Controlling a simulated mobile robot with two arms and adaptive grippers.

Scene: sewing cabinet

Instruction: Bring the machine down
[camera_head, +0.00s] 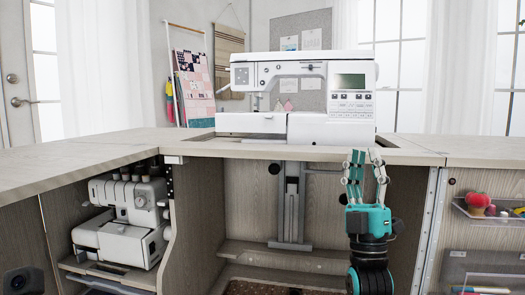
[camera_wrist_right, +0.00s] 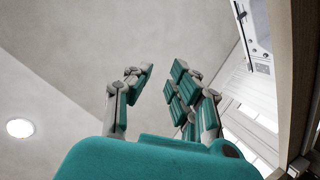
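The white sewing machine (camera_head: 303,97) stands upright on a platform in the opening of the wooden cabinet top (camera_head: 100,151), about level with it. Below it, a grey vertical lift column (camera_head: 291,203) shows inside the cabinet. My right gripper (camera_head: 368,160) points up in front of the cabinet's front edge, below and right of the machine. Its teal fingers are apart with nothing between them, as the right wrist view (camera_wrist_right: 160,85) also shows. The cabinet's edge is at the right of that view. My left gripper is not in view.
A white serger (camera_head: 125,220) stands on a shelf in the left bay. A clear tray (camera_head: 490,212) with a red pincushion (camera_head: 478,200) is on the right door. Behind are a quilt rack (camera_head: 192,85) and a pinboard (camera_head: 300,45). The left cabinet top is clear.

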